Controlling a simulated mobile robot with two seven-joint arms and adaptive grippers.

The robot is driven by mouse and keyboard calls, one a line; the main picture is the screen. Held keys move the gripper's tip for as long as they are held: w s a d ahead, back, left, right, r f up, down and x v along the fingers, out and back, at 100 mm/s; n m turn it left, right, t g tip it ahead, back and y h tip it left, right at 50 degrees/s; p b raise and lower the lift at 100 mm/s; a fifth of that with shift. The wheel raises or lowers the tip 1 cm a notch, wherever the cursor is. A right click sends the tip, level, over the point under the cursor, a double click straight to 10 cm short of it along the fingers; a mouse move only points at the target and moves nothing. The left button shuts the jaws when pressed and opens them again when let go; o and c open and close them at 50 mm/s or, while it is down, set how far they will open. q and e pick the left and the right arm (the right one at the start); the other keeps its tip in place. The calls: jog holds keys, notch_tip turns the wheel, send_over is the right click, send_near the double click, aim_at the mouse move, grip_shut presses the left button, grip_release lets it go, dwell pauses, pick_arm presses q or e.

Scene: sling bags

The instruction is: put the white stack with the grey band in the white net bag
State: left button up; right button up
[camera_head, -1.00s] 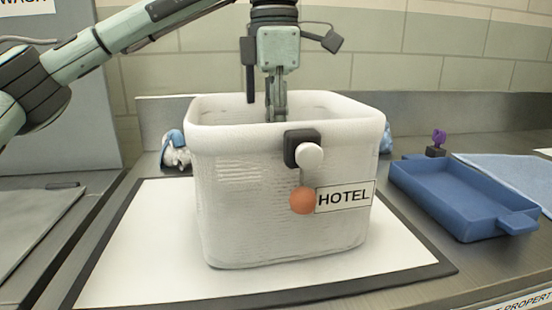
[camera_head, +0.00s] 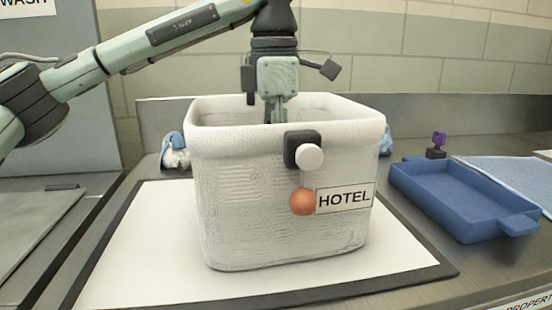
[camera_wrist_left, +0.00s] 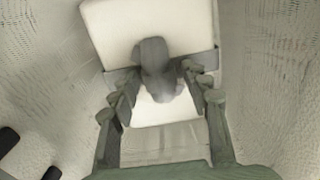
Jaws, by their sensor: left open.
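The white net bag (camera_head: 270,220), box-shaped with an open top and a HOTEL tag, stands upright on a white board with a dark border. My left gripper (camera_head: 277,112) reaches straight down through its open top, with the fingertips hidden behind the front wall. In the left wrist view, the white stack (camera_wrist_left: 115,35) lies below the gripper, between the bag's textured walls. Its grey band (camera_wrist_left: 203,60) crosses it, with a grey knob (camera_wrist_left: 153,60) on top. The open fingers stand on either side of the knob. Whether they touch it, I cannot tell. My right gripper is not in view.
A blue tray (camera_head: 425,200) stands to the right, near a blue cloth (camera_head: 510,175) and a small purple item (camera_head: 438,140). A white and blue bundle (camera_head: 175,152) sits behind the bag at left. The white board (camera_head: 130,245) has free room around the bag.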

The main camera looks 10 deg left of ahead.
pick_arm(q)
notch_tip(320, 180, up, 6)
jog(key=shift+r+p, duration=0.2)
jog(key=shift+p, duration=0.15)
notch_tip(320, 180, up, 5)
jog(key=shift+f+p, duration=0.2)
jog(key=shift+p, duration=0.45)
jog(key=shift+a+r, duration=0.1)
jog(key=shift+r, duration=0.5)
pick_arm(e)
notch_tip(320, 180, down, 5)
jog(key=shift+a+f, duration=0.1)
pick_arm(q)
jog(key=shift+f, duration=0.1)
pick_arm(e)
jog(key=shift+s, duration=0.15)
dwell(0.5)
